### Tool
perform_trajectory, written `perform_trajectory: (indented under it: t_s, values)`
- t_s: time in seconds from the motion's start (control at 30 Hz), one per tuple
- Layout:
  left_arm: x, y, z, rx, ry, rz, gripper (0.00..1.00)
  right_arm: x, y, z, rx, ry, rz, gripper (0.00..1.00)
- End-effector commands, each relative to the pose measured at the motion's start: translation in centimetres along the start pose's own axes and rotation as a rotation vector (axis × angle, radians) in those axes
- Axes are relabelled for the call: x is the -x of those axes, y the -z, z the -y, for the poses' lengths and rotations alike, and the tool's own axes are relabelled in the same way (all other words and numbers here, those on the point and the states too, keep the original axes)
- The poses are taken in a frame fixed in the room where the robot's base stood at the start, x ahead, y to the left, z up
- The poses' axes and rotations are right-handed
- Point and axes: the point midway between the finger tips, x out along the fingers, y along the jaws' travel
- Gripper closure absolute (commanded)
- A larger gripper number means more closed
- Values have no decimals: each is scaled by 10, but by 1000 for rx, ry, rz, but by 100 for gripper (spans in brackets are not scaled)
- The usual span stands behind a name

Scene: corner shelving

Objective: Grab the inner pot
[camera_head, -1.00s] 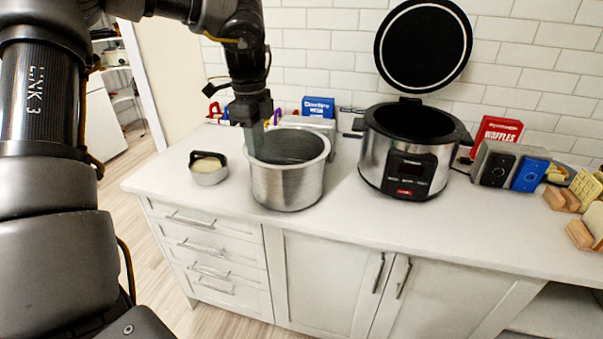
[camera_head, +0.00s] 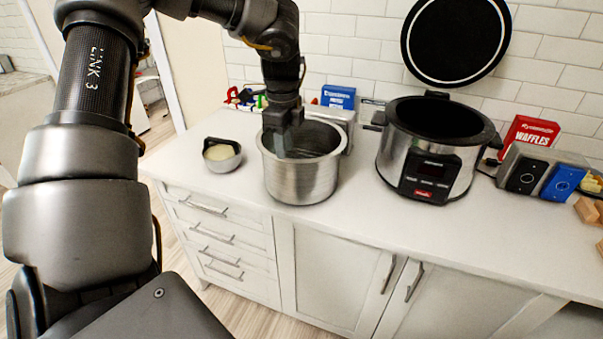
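The inner pot (camera_head: 300,179) is a brushed-metal round pot with a wide rim, upright on the white counter. It is empty as far as I can see inside. My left gripper (camera_head: 283,146) points down over the pot's mouth, near its left rim, with fingertips seeming to reach into the opening. It hides part of the rim and the inside. I cannot tell whether its fingers are apart or touch the wall. The cooker (camera_head: 425,155) stands to the right with its round black lid (camera_head: 455,40) raised. My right gripper is not in view.
A small metal bowl (camera_head: 223,162) with a dark handle sits left of the pot. Behind are a blue box (camera_head: 338,97) and coloured items. A red waffles box (camera_head: 530,134) and a black and blue device stand at right. The front counter is clear.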

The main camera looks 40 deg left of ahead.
Motion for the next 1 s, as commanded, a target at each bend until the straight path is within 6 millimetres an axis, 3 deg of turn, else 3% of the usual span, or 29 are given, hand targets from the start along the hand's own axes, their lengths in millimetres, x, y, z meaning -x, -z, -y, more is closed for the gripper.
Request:
perform_trajectory:
  t_s: [0.4,0.67,0.9,1.0]
  values:
    - [-47,-4,4,1,-4,2,73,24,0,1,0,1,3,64]
    - [-52,-3,5,1,0,0,73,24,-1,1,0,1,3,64]
    - [-52,-3,5,1,0,1,100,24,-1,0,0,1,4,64]
    - [-52,-4,5,1,0,1,100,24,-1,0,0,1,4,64]
